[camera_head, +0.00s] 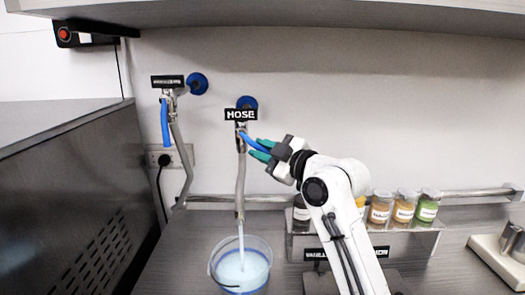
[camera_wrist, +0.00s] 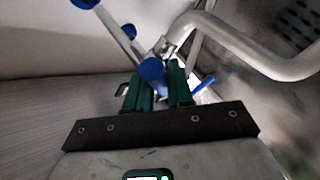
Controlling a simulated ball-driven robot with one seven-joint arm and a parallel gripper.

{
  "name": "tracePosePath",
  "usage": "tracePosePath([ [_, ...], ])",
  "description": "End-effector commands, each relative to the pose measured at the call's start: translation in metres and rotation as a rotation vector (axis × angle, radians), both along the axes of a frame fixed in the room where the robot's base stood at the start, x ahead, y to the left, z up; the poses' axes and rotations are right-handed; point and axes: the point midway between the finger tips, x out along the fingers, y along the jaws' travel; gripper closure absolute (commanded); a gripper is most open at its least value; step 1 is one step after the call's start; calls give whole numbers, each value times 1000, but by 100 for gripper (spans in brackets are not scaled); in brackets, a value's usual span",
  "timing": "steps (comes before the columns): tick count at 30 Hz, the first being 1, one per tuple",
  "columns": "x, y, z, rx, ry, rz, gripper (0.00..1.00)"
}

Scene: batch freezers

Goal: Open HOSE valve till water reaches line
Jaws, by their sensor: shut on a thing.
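The HOSE label (camera_head: 240,114) is on the wall above a valve with a blue lever (camera_head: 252,143). My gripper (camera_head: 263,150), with green fingers, is shut on this lever from the right. In the wrist view, the fingers (camera_wrist: 160,84) close around the blue lever (camera_wrist: 152,70). The lever slants down to the right, away from the pipe. A grey hose (camera_head: 240,190) hangs down from the valve. A whitish stream of water (camera_head: 241,236) runs from it into a clear bucket (camera_head: 266,250) below. Pale water (camera_head: 240,270) stands in the bucket; I cannot make out the line.
A second valve with a hanging blue lever (camera_head: 165,122) is at the left. A dark metal machine (camera_head: 60,190) fills the left side. Jars (camera_head: 404,205) stand on a rack behind my arm. A light-coloured device (camera_head: 500,255) is at the far right.

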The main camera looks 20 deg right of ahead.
Motion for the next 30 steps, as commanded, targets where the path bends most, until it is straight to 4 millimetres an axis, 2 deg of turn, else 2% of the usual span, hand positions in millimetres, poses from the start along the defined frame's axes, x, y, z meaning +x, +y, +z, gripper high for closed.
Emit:
tracePosePath([
  [14, -1, -2, 4, -50, 14, -1, 100],
  [30, -3, -10, 29, -404, 130, -1, 100],
])
